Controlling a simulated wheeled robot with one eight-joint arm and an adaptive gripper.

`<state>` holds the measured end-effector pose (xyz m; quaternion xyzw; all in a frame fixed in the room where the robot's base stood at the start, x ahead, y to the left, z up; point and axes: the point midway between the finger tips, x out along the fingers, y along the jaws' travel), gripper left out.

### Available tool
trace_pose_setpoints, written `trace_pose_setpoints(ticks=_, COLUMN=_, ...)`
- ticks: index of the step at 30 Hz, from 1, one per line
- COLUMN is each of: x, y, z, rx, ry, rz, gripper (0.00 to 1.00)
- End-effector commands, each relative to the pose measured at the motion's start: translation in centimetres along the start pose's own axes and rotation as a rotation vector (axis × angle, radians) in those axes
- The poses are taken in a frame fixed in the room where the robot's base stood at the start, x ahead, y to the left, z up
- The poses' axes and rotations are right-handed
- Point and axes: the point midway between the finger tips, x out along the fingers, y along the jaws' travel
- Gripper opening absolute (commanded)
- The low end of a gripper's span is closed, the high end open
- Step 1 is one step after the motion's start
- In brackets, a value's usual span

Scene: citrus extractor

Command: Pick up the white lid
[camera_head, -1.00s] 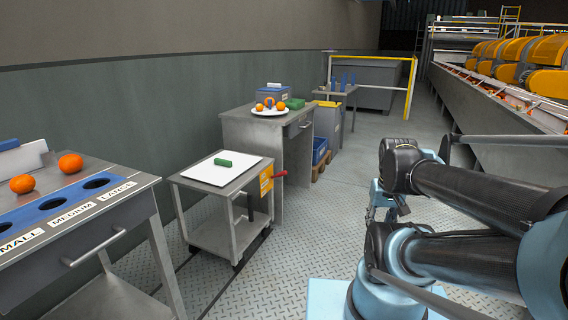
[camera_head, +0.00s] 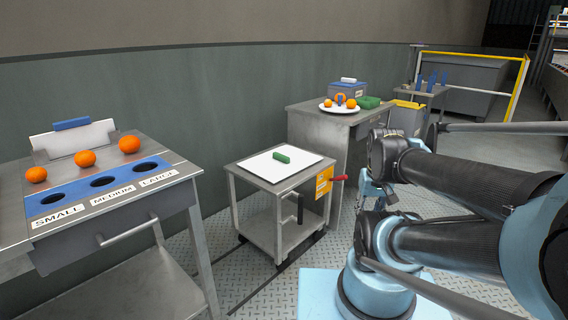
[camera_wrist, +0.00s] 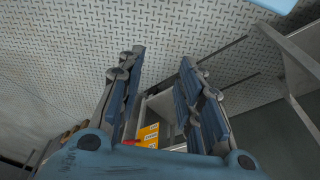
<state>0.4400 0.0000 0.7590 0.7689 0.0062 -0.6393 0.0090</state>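Several pieces could be the white lid, and I cannot tell which is. A white panel with a blue bar (camera_head: 73,141) stands upright at the back of the sorting table. A flat white board (camera_head: 262,170) with a green block (camera_head: 282,157) on it lies on the low cart. A small white piece (camera_head: 348,80) sits on top of the blue-grey box (camera_head: 346,90) on the desk. My gripper (camera_wrist: 162,56) is open and empty in the wrist view, over the patterned metal floor. It is far from all of these pieces and mostly hidden in the head view.
The sorting table (camera_head: 120,225) has three oranges and holes labelled SMALL, MEDIUM and LARGE. The desk (camera_head: 325,118) bears a plate (camera_head: 340,108) with oranges. Some floor (camera_head: 262,288) before the cart is clear.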

Motion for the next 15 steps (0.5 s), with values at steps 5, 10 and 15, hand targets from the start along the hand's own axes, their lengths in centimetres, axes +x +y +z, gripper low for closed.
trace_pose_setpoints(ticks=5, x=-0.2, y=0.0, z=0.1, rx=0.001, ry=0.004, rz=-0.001, gripper=0.47)
trace_pose_setpoints(ticks=10, x=-1.1, y=-0.6, z=-0.6, rx=0.046, ry=0.022, rz=-0.024, gripper=0.47)
trace_pose_setpoints(ticks=15, x=-2.1, y=-2.4, z=-4.2, rx=0.166, ry=0.042, rz=-0.09, gripper=0.47)
